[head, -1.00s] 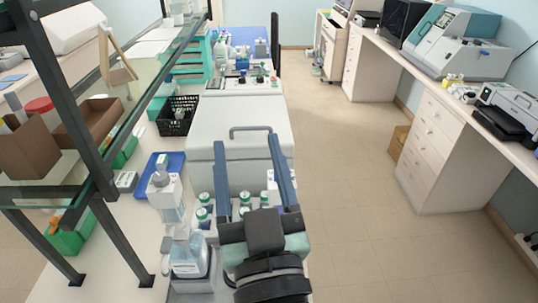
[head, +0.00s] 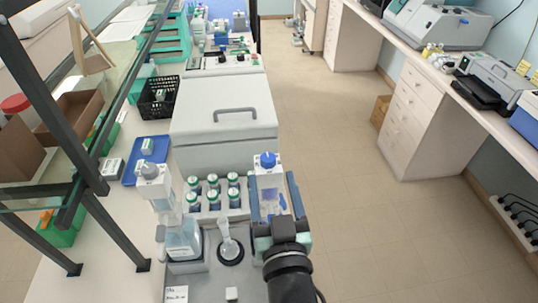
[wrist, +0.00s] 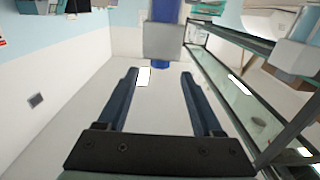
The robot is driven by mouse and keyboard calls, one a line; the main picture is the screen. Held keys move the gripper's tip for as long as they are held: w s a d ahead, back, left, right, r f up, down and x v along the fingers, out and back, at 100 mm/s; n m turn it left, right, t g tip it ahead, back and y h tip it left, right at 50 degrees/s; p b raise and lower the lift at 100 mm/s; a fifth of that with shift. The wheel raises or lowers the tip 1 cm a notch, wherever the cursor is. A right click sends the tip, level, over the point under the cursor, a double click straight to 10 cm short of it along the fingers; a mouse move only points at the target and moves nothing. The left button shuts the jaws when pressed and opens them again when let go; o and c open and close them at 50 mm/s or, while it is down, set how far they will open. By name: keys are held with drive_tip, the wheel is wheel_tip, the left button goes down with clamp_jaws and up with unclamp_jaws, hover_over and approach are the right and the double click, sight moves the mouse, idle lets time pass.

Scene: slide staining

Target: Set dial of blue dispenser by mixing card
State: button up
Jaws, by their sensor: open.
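The blue dispenser, with a blue cap (head: 267,160) and a pale body (head: 268,183), stands upright at the right end of the grey bench unit in the head view. My gripper (head: 272,178) is open, its two blue fingers showing on either side of the dispenser body; contact cannot be told. In the wrist view my gripper (wrist: 159,72) shows its fingers wide apart with nothing gripped. A blue part and pale block (wrist: 163,42) appear beyond them, probably the dispenser. A small white card (head: 176,294) with unreadable print lies at the lower left. The dial setting cannot be read.
A grey-capped dispenser (head: 155,192) stands at left. A small flask (head: 229,246) stands on a black disc between it and my arm. Several green-capped bottles (head: 213,190) sit in a rack behind. A lidded grey box (head: 223,110) is farther back. The floor at right is clear.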

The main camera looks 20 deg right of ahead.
sight(269, 165)
drive_tip(key=shift+p+x, duration=0.8)
drive_tip(key=shift+x, duration=1.85)
clamp_jaws()
